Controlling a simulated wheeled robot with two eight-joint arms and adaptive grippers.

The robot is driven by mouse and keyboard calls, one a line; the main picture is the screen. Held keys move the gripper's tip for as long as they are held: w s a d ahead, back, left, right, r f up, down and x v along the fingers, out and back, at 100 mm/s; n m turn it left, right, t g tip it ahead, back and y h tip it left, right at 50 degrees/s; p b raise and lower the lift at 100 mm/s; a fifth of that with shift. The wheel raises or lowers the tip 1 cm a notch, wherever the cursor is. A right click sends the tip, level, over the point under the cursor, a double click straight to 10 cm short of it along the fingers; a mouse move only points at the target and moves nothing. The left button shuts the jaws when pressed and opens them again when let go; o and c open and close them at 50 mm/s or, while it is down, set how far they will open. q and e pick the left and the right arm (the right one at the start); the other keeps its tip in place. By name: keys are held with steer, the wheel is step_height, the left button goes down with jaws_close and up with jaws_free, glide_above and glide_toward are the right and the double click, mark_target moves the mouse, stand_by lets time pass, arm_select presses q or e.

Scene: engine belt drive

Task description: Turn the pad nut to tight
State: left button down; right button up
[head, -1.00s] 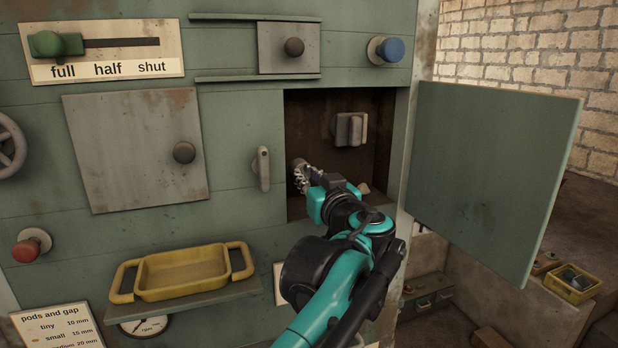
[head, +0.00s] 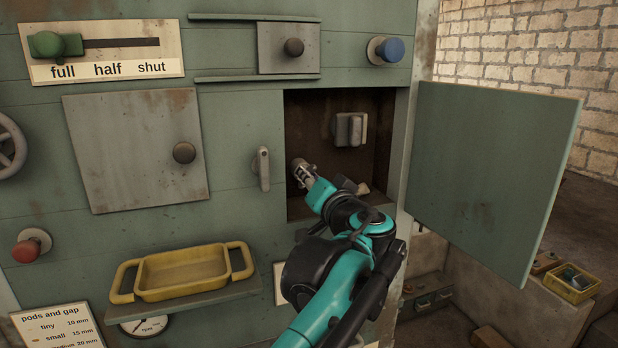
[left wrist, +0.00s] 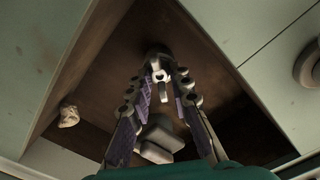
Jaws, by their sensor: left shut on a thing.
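The pad nut (head: 297,162) is a small, grey-brown round piece at the left side inside the open compartment. My left gripper (head: 303,173) reaches in from the front right and is shut on it, hiding much of it. In the left wrist view the fingers (left wrist: 160,74) close around the dark nut end (left wrist: 156,52), with a bright metal bit between the tips. A grey block with a pale plate (head: 350,129), perhaps the pad, sits on the back wall, up and right of the gripper. My right gripper is out of view.
The compartment's green door (head: 490,180) hangs open to the right. A lever handle (head: 263,168) is just left of the opening. A small pale lump (head: 364,188) lies on the compartment floor. A yellow tray (head: 185,272) sits on a shelf at the lower left.

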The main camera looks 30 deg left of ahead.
arm_select(q)
steer(key=m, duration=0.5)
steer(key=shift+m, duration=0.3)
steer(key=m, duration=0.5)
steer(key=shift+f, duration=0.1)
steer(key=shift+m, duration=0.3)
steer(key=c, duration=1.4)
jaws_free()
steer(key=shift+o, duration=0.2)
steer(key=v, duration=1.2)
